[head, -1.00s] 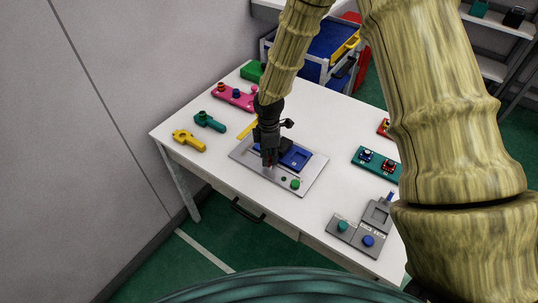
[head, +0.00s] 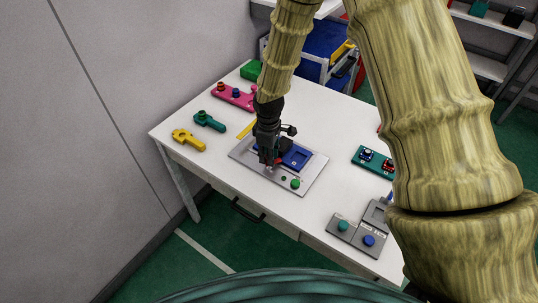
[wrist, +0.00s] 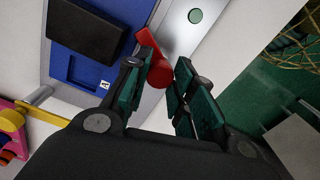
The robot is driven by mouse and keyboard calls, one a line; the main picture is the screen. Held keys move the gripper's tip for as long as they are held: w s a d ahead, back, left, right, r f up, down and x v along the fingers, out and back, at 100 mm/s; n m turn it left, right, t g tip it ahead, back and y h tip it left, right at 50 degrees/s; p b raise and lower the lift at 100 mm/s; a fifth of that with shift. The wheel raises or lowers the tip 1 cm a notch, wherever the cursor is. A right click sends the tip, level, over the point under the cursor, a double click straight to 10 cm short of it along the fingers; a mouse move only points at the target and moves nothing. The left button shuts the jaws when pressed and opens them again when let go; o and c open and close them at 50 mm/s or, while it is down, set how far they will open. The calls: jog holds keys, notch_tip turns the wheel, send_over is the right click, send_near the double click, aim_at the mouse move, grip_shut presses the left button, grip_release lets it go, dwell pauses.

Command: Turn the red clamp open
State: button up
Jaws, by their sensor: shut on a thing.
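The red clamp (wrist: 158,68) is a short red lever with a rounded end, at the edge of the blue fixture (wrist: 116,88). My gripper (wrist: 165,62) is shut on it, with the lever between its dark green finger pads in the wrist view. In the head view my gripper (head: 270,161) points down over the grey plate (head: 312,184) and hides most of the clamp, leaving a small bit of red. The blue fixture also shows there (head: 297,157), right of the gripper.
A black block (wrist: 86,32) sits on the blue fixture. A green button (head: 295,184) is on the plate's near side. Yellow (head: 188,140), teal (head: 209,121) and pink (head: 234,96) parts lie to the left. A grey button panel (head: 341,226) stands at the near right.

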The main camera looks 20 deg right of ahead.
jog(key=m, duration=0.5)
jog(key=shift+m, duration=0.3)
jog(key=m, duration=0.5)
jog(key=shift+w+m, duration=0.1)
jog(key=shift+m, duration=0.3)
jog(key=o, duration=1.1)
jog(key=shift+c, duration=0.2)
notch_tip(320, 180, up, 12)
jog(key=shift+r, duration=0.1)
